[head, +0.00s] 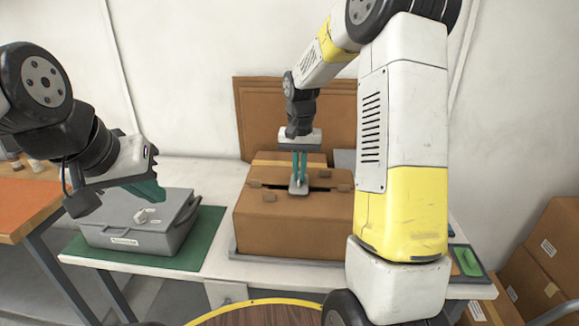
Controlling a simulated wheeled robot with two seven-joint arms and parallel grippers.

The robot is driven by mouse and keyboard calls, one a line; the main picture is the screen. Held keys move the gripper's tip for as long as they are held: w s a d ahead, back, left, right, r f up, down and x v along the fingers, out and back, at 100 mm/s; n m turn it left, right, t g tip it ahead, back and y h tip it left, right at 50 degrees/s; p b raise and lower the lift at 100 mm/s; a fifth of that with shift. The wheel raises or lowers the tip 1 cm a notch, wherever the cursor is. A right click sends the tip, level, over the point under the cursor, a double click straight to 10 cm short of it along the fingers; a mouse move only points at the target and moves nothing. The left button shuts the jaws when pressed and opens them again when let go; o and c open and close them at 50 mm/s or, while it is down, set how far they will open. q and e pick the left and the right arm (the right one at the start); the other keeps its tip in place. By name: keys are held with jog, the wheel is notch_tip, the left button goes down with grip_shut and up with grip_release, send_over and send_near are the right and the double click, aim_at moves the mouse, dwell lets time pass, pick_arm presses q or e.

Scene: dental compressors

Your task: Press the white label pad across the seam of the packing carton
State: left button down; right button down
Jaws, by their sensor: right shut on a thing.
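The brown packing carton (292,227) stands on a grey tray on the white table, with a dark seam running across its top. My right gripper (300,176) points straight down over the carton top, its teal fingers shut on a small pale pad (298,188), which looks like the white label pad. The pad is at the seam; whether it presses on the cardboard or hovers just above it I cannot tell. My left gripper (154,191) is off to the left above a grey case, seen side-on, so its opening is unclear.
The grey case (130,236) stands on a green mat (204,240), with small white pieces on its lid. A large brown board (243,112) leans on the wall behind the carton. A green item (467,262) lies in a tray at right. More cartons (556,245) stand at far right.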

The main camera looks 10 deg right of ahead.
jog(key=shift+f, duration=0.7)
dwell(1.1)
jog(key=c, duration=1.5)
grip_release()
jog(key=shift+r, duration=0.1)
notch_tip(320, 180, up, 8)
jog(key=shift+f, duration=0.25)
jog(key=s+r+n+t+y, duration=0.1)
jog(key=s+r+n+t, duration=0.15)
jog(key=s+r, duration=0.65)
jog(key=s+t, duration=0.1)
jog(key=s, duration=0.4)
jog(key=s+a+n+t, duration=0.1)
jog(key=s, duration=0.4)
jog(key=s+a+t+y, duration=0.1)
jog(key=s, duration=0.4)
jog(key=shift+s+a+f+t, duration=0.1)
jog(key=shift+s+f+t, duration=0.05)
jog(key=shift+f+t, duration=0.25)
